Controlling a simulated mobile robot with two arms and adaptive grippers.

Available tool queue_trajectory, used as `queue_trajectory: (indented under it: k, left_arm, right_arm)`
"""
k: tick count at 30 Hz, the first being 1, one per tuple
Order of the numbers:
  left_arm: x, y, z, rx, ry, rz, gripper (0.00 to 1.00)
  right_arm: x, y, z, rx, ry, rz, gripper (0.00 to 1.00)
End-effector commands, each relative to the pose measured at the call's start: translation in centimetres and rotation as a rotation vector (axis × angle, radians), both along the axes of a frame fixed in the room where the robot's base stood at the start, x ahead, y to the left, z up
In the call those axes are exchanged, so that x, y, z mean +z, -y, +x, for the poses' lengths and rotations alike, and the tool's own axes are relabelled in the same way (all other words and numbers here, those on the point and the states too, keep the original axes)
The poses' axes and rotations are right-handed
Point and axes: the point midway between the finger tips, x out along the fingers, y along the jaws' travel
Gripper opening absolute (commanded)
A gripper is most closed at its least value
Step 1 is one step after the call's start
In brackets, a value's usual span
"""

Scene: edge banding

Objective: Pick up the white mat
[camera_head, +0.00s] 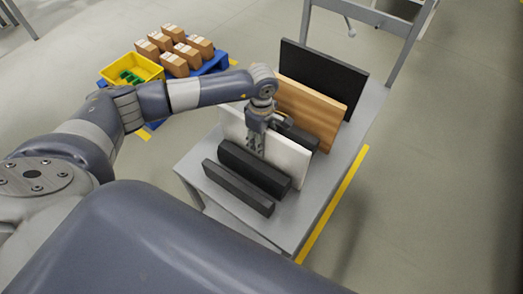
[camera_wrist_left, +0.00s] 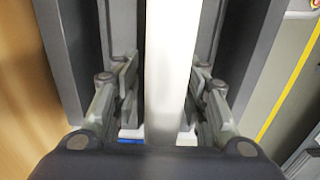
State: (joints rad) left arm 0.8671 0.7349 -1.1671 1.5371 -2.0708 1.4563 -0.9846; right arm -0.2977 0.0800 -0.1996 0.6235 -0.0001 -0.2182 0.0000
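The white mat (camera_head: 287,158) is a stiff white panel standing on edge in a row of upright boards on a grey table. My left gripper (camera_head: 257,149) is at the panel's upper edge, pointing down. In the left wrist view, the white mat (camera_wrist_left: 171,65) runs between the two fingers of my left gripper (camera_wrist_left: 164,85), one on each side. A narrow gap shows on the left side; the right finger looks very close to the panel, and contact there is unclear. The gripper hides part of the panel in the head view. My right gripper is not in view.
Dark blocks (camera_head: 238,188) stand close in front of the mat, and another dark block (camera_head: 297,135) stands behind it. A wooden board (camera_head: 315,108) and a black panel (camera_head: 325,72) stand farther back. Cartons and a yellow bin (camera_head: 147,66) sit on a blue pallet at left.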

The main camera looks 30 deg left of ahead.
Motion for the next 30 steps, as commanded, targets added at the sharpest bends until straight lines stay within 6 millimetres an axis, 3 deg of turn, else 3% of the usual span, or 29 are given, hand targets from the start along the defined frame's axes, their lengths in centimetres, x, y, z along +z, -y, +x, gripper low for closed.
queue_trajectory:
  k: [6, 11, 12, 23, 30]
  left_arm:
    - [0.0, 0.0, 0.1, 0.0, 0.002, -0.001, 0.38]
    - [0.1, 0.0, 0.0, 0.0, 0.001, 0.0, 0.01]
    - [0.1, 0.0, 0.1, 0.0, 0.001, 0.0, 0.0]
    - [0.2, 0.0, 0.1, 0.001, 0.002, 0.0, 0.0]
    - [2.6, 0.0, 0.1, 0.0, 0.003, -0.001, 0.0]
  right_arm:
    - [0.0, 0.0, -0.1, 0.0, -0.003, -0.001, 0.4]
    - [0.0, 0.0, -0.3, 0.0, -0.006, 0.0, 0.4]
    - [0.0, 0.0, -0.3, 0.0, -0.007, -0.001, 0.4]
    - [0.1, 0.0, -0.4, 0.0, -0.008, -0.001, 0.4]
    - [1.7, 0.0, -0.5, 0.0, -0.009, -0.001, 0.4]
